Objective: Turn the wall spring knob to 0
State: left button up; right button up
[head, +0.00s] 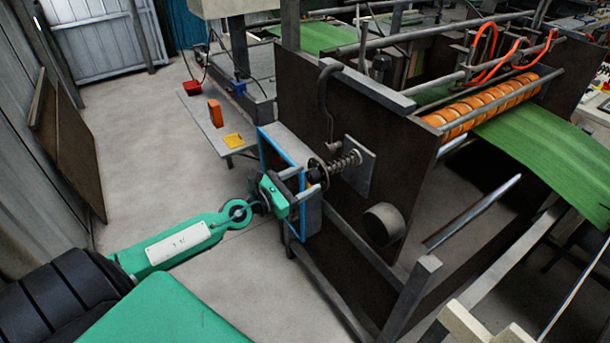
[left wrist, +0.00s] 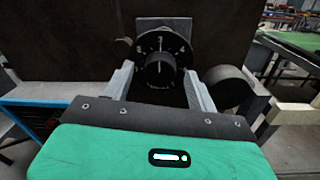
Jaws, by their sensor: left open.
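The wall spring knob (head: 318,171) is a black round dial with a spring behind it, on a grey plate on the machine's dark side wall. In the left wrist view the knob (left wrist: 160,70) shows face-on, with small white marks around the dial and a white line on its hub pointing about straight up. The numbers are too small to read surely. My left gripper (head: 305,184) is open in front of the knob. Its two fingers (left wrist: 158,76) stand left and right of the hub with gaps, apparently not touching it. My right gripper is not in view.
A blue-edged grey box (head: 283,148) stands close beside my left gripper. A dark round roller end (head: 384,223) sticks out below right of the knob. Grey frame bars (head: 340,285) run below. The floor (head: 150,150) to the left is clear.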

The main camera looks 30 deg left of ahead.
pick_arm(q)
jog(key=shift+w+d, duration=0.2)
jog(key=shift+w, duration=0.15)
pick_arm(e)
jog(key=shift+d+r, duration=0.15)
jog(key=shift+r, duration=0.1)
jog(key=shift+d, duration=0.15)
pick_arm(q)
jog(key=c, duration=1)
jog(key=shift+n, duration=0.4)
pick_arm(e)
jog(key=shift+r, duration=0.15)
